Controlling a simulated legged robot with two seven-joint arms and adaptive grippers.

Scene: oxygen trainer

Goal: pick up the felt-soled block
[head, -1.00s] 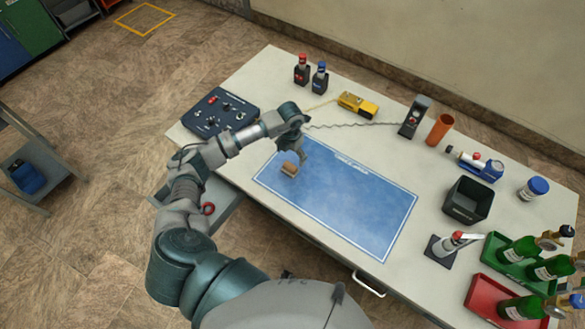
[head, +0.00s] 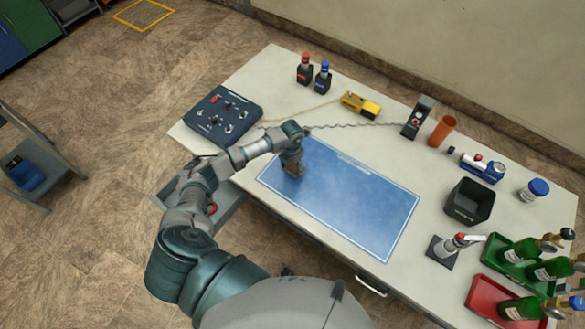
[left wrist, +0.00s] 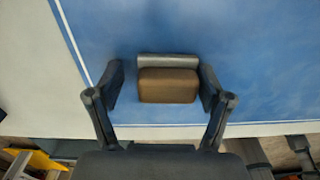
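The felt-soled block (left wrist: 168,86), brown with a grey strip along its far edge, sits on the blue mat (head: 350,205). My left gripper (left wrist: 161,76) is open, with one finger on each side of the block. A gap shows on the left of the block and a narrower one on the right. In the head view my left gripper (head: 292,168) is over the mat's left end and mostly covers the block. My right gripper is not in view.
A dark control panel (head: 222,116) lies left of the mat. A yellow device (head: 360,105) with a cable is behind it. A black bin (head: 470,201) and red and green trays of bottles stand to the right. Most of the mat is clear.

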